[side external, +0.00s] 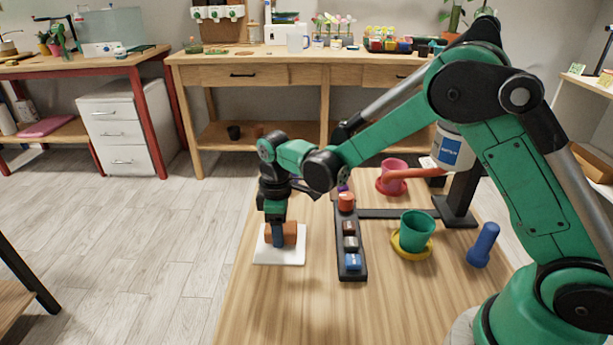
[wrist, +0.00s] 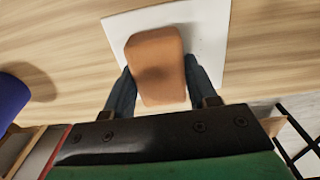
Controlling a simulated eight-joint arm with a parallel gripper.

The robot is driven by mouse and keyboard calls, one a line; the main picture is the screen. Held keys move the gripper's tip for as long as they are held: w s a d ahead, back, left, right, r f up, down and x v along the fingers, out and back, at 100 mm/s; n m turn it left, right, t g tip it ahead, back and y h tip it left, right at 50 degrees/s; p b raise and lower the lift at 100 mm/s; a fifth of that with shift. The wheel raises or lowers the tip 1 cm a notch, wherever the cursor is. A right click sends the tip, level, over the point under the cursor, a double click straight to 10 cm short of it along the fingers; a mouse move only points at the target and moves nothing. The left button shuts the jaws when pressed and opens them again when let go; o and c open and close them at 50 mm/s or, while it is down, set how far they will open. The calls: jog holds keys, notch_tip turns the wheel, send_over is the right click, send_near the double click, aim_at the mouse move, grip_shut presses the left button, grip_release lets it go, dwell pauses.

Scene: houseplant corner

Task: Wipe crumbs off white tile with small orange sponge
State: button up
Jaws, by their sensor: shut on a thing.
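The white tile (side external: 280,257) lies flat near the left edge of the wooden table; it also shows in the wrist view (wrist: 205,30). The small orange sponge (side external: 290,233) is between the fingers of my gripper (side external: 278,238), over the tile. In the wrist view the sponge (wrist: 157,60) sits between both dark blue fingers of my gripper (wrist: 160,85), which are shut on it. I cannot tell whether the sponge touches the tile. No crumbs can be made out on the visible part of the tile; the part under the sponge is hidden.
Right of the tile stands a dark narrow rack (side external: 350,243) with several small blocks. Further right are a green pot (side external: 416,230) on a yellow saucer (side external: 398,248) and a blue cylinder (side external: 484,244). A pink pot (side external: 394,175) stands behind. The table front is clear.

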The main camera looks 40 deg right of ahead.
jog(key=s+a, duration=0.2)
jog(key=a, duration=0.1)
jog(key=shift+s, duration=0.4)
jog(key=shift+w+d, duration=1.7)
jog(key=shift+d, duration=0.05)
jog(key=shift+w+d+f, duration=0.1)
jog(key=shift+w+d, duration=0.45)
notch_tip(320, 180, up, 8)
notch_tip(320, 180, up, 7)
send_over(278, 254)
jog(key=w+a, duration=0.1)
jog(key=a, duration=0.1)
jog(key=s+a+r, duration=0.4)
jog(key=s, duration=0.1)
jog(key=f, duration=1.9)
jog(key=shift+w+a+f, duration=0.1)
jog(key=shift+w+a, duration=0.05)
jog(key=shift+a, duration=0.05)
